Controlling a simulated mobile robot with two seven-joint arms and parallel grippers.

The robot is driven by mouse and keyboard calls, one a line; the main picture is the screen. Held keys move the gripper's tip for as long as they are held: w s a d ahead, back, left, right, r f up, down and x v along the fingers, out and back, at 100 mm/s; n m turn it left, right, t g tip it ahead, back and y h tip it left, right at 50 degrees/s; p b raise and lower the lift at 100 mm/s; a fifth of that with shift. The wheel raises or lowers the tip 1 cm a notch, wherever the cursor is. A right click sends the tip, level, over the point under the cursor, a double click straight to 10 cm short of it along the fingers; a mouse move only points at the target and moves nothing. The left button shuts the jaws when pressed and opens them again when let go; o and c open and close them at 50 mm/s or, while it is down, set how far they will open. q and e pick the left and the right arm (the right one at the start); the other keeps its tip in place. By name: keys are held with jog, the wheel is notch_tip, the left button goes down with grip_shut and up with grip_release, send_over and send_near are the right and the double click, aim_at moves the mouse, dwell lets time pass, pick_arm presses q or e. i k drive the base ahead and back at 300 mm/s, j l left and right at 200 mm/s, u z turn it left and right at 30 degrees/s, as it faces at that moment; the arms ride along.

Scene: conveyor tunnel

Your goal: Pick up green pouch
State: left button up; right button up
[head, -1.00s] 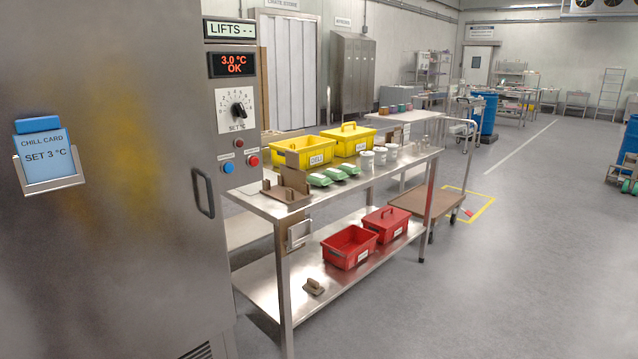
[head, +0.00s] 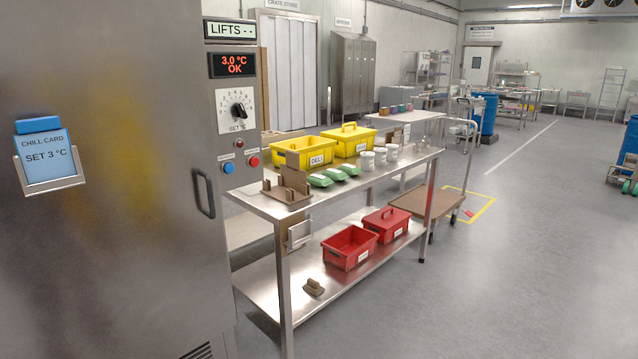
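Several small green packs (head: 334,174) lie in a row on the top of the steel table (head: 269,206), in front of the yellow crates. They look like closed pouches or trays, and I cannot tell which one the task means. None of them is held. Neither of my grippers shows in the head view.
A steel cabinet (head: 110,200) with a handle fills the left side. Yellow crates (head: 303,150), white tubs (head: 379,156) and a brown holder (head: 288,187) stand on the table top. Red crates (head: 349,248) sit on the lower shelf.

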aim_at(320, 181)
jog(key=i+l+z, duration=0.4)
jog(key=i+z, duration=0.25)
jog(key=i, duration=0.2)
jog(key=i+z, duration=0.3)
jog(key=i, duration=0.8)
jog(key=i+l+u, duration=0.1)
jog(key=i+u, duration=0.2)
jog(key=i, duration=0.2)
jog(key=i+l+u, duration=0.3)
jog(key=i, duration=0.15)
jog(key=i+l+u, duration=0.15)
jog(key=u, duration=0.25)
jog(key=i+l+u, duration=0.55)
jog(key=u, duration=0.2)
jog(key=i+l+u, duration=0.2)
jog(key=l+u, duration=0.15)
